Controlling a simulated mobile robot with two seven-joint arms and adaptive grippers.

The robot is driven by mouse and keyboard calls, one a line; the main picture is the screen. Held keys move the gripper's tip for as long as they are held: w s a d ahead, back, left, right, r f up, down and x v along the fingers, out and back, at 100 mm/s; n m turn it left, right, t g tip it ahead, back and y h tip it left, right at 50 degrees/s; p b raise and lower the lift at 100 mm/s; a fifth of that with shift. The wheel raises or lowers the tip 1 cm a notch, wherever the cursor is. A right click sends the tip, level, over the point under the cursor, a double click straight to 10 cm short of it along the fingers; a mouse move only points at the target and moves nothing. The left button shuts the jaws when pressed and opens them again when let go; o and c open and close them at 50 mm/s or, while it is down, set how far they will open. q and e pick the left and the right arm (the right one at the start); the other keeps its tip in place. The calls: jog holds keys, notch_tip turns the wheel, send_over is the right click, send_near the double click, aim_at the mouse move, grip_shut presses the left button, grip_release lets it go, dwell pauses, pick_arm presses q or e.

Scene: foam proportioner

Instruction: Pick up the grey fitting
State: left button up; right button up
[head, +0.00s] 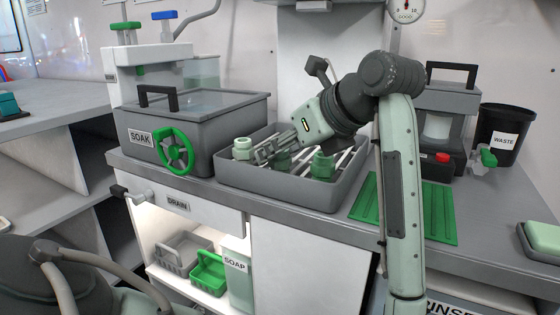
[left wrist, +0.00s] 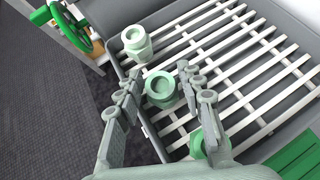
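Several fittings stand on the slatted rack in the grey tray (head: 290,187). One pale grey-green fitting (head: 242,148) is at the tray's left; it also shows in the left wrist view (left wrist: 136,42). A middle fitting (head: 281,161) stands under my left gripper (head: 265,152). In the left wrist view, the middle fitting (left wrist: 160,90) lies between the spread fingers of the left gripper (left wrist: 158,78), with no clear contact. A greener fitting (head: 323,165) stands to the right, partly hidden by a finger in the left wrist view (left wrist: 197,146). None looks plainly grey. My right gripper is not in view.
The grey SOAK tank (head: 200,135) with a green handwheel (head: 174,150) stands left of the tray. A green mat (head: 440,212) lies to the right. A pump unit (head: 440,130) and a black WASTE bin (head: 503,130) stand behind it.

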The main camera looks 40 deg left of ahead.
pick_arm(q)
jog(key=shift+c, duration=0.6)
jog(key=c, duration=0.5)
